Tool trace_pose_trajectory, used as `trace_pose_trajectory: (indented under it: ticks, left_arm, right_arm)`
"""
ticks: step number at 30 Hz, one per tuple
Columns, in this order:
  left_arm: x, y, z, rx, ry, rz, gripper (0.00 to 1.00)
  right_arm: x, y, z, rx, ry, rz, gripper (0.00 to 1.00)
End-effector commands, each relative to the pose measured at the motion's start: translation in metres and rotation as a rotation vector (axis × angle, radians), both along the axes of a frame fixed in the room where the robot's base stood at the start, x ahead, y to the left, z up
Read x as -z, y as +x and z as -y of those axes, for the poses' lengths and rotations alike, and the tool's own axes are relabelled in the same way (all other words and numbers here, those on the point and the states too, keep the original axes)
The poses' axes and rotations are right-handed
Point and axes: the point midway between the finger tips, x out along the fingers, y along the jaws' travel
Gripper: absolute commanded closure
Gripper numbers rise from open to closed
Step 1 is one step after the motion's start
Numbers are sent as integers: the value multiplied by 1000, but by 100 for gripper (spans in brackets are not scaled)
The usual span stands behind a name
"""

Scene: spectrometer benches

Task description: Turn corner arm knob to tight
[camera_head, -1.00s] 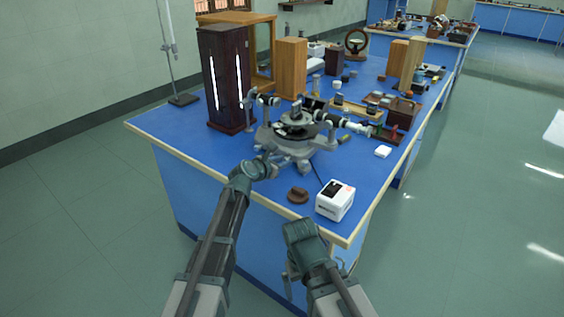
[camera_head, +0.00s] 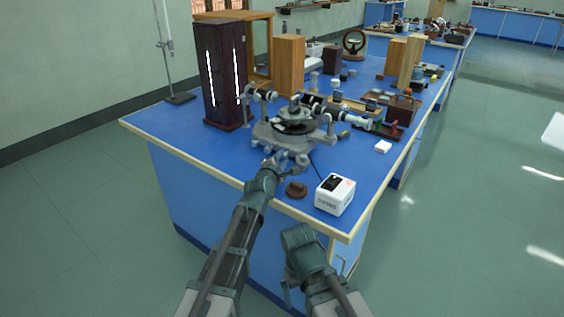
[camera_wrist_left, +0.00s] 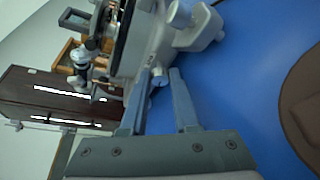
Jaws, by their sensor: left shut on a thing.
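The grey spectrometer (camera_head: 290,132) stands near the front of the blue bench, with its round table and telescope on top. My left gripper (camera_head: 273,163) reaches the front corner of its base. In the left wrist view, the fingers of my left gripper (camera_wrist_left: 164,80) are shut on a small grey knob (camera_wrist_left: 159,82) with a bluish end face, at the spectrometer's base (camera_wrist_left: 190,38). The knob is partly hidden by the fingers.
A tall dark lamp housing (camera_head: 219,75) stands behind left. Wooden blocks (camera_head: 289,65) and small parts fill the back. The bench's left front is clear.

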Motion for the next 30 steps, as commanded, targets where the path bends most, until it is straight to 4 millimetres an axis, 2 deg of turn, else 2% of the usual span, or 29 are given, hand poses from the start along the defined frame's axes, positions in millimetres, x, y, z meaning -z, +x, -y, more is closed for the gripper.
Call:
trace_pose_trajectory:
  ticks: [9, 26, 27, 30]
  left_arm:
    - [4, -2, 1, 2, 92, 58, 100]
    - [2, -2, 1, 2, 109, 72, 100]
    - [3, -2, 1, 2, 109, 72, 66]
    - [2, -2, 1, 2, 109, 73, 48]
  right_arm:
    - [10, 0, 0, 0, 0, 0, 0]
    - [11, 0, 0, 0, 0, 0, 0]
    - [11, 0, 0, 0, 0, 0, 0]
    - [11, 0, 0, 0, 0, 0, 0]
